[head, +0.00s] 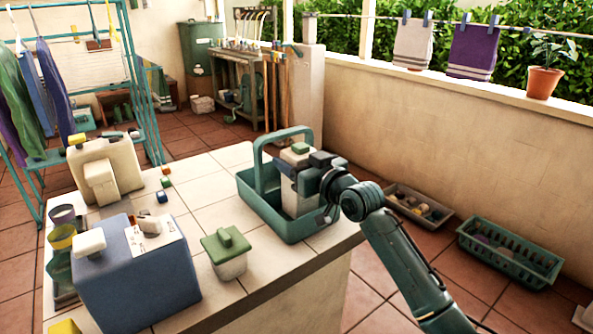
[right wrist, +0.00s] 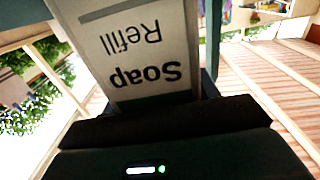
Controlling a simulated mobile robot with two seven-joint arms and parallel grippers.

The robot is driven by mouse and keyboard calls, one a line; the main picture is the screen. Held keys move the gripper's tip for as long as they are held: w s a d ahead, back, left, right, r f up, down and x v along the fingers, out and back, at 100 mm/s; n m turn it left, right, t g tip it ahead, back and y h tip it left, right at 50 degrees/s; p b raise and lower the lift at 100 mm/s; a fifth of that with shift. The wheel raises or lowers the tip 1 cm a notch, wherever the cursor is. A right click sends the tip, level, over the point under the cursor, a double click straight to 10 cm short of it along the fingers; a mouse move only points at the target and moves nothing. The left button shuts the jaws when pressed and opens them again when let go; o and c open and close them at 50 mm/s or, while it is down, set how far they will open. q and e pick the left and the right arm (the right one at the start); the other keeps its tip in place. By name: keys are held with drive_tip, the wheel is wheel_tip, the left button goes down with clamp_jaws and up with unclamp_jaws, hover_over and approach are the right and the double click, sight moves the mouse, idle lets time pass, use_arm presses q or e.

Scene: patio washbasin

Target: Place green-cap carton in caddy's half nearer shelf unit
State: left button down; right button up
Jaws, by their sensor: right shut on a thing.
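The carton (head: 299,196) is white and grey with a green cap (head: 300,148) and stands roughly upright. In the right wrist view the carton (right wrist: 140,50) fills the space in front of the jaws, its "Soap Refill" print upside down. My right gripper (head: 313,174) is shut on it, reaching in from the right. The teal caddy (head: 262,211) with its tall handle (head: 257,150) stands on the tiled counter. The carton's lower part is within the caddy's outline, toward its right side. I cannot tell whether its base touches the caddy's floor. My left gripper is not in view.
A lidded pot (head: 228,262), blue box (head: 140,272), beige jug (head: 118,165) and several small blocks share the counter (head: 208,173). A teal rack (head: 148,95) stands left; a wooden shelf unit (head: 240,62) stands behind. Two crates lie on the floor at right.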

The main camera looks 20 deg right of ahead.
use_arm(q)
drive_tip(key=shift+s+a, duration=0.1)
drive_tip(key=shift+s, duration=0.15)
use_arm(e)
drive_tip(key=shift+f, duration=0.85)
drive_tip(key=o, duration=1.4)
drive_tip(key=shift+f, duration=0.15)
drive_tip(key=v, duration=1.2)
use_arm(q)
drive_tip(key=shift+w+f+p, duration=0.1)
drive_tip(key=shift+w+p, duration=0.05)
drive_tip(key=shift+p, duration=0.15)
use_arm(e)
drive_tip(key=s+a+f+g, duration=0.1)
drive_tip(key=s+a+f, duration=0.2)
drive_tip(key=s+f, duration=0.3)
drive_tip(key=s+a+f+m+g+h, duration=0.1)
drive_tip(key=s+a+f, duration=0.2)
drive_tip(key=s+f, duration=0.3)
drive_tip(key=s+a+f+g, duration=0.1)
drive_tip(key=s+a+f, duration=0.2)
drive_tip(key=s, duration=0.9)
wheel_tip(320, 180, down, 3)
drive_tip(key=shift+r+m+h, duration=0.1)
drive_tip(key=shift+m+h, duration=0.3)
